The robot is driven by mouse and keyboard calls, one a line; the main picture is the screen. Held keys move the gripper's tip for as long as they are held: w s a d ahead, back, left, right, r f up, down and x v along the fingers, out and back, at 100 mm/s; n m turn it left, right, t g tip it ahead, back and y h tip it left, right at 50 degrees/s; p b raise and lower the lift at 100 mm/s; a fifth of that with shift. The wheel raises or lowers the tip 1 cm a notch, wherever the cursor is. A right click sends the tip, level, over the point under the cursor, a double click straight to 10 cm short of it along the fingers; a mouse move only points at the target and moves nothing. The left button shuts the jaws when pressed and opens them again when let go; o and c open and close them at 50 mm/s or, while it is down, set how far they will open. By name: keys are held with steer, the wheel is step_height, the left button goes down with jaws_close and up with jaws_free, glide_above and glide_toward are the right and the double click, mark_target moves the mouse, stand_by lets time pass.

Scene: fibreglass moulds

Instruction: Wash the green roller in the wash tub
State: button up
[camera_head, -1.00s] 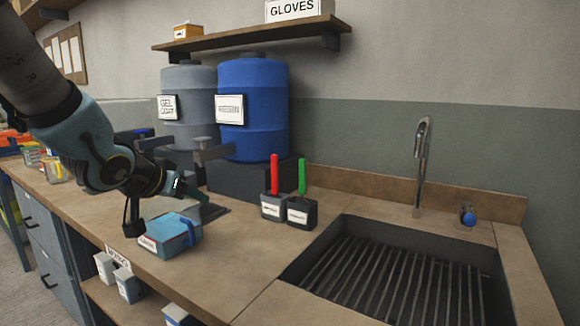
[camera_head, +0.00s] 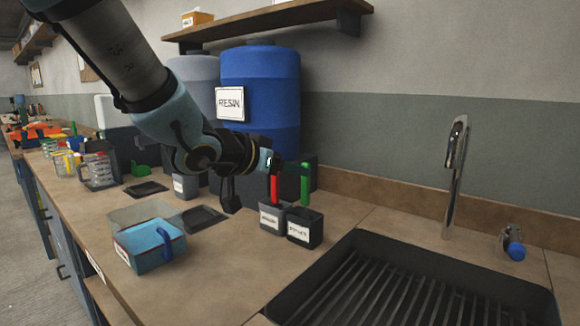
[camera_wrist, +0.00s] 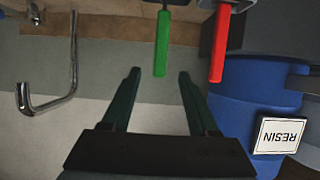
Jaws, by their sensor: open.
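The green roller's upright green handle (camera_head: 305,184) stands in a dark labelled holder (camera_head: 304,227) beside the sink; its lower part is hidden inside. In the wrist view, which is upside down, the green handle (camera_wrist: 163,40) points in between the fingertips. My gripper (camera_wrist: 158,75) is open and empty, and its fingers flank the handle's end without visible contact. In the head view my gripper (camera_head: 288,163) is at the handle tops, partly hidden by the wrist. A clear tub with blue liquid (camera_head: 148,244), apparently the wash tub, sits on the counter to the left.
A red handle (camera_head: 275,188) stands close beside the green one in its own holder. The sink (camera_head: 400,290) with its tap (camera_head: 455,180) is at right. Behind are the blue resin drum (camera_head: 262,100) and a grey drum. Counter between tub and holders is mostly clear.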

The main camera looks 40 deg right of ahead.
steer(key=x, duration=0.9)
steer(key=shift+d+f+p, duration=0.2)
steer(key=shift+d+p, duration=0.05)
steer(key=shift+p, duration=0.05)
steer(key=shift+c, duration=0.2)
jaws_close()
step_height(320, 180, up, 11)
steer(key=p, duration=0.9)
stand_by(0.4)
